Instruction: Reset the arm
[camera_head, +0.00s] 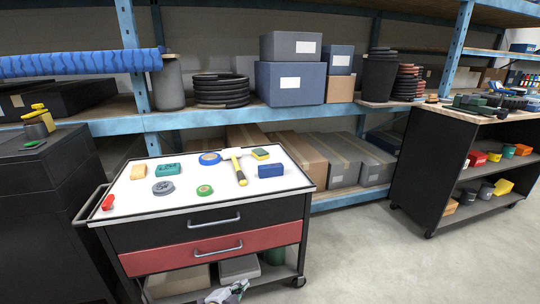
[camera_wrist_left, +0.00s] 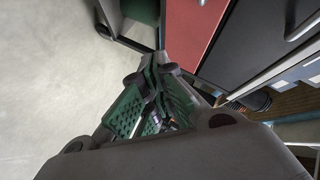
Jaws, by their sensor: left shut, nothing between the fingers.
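My left gripper (camera_head: 228,292) shows at the bottom edge of the head view, in front of the tool cart's lower shelf. Only a small part of it is in the picture. In the left wrist view my left gripper (camera_wrist_left: 153,75) has dark green fingers that are shut with nothing between them. It is beside the cart, whose red drawer (camera_wrist_left: 195,25) shows at the top of that view. My right gripper is in neither view.
The cart's white top (camera_head: 140,195) carries a hammer (camera_head: 237,166), tape rolls and small blocks. Blue shelving (camera_head: 190,120) with boxes stands behind. A dark cabinet (camera_head: 40,220) is at left, a black shelf cart (camera_head: 425,165) at right. Floor (camera_head: 400,265) is clear at lower right.

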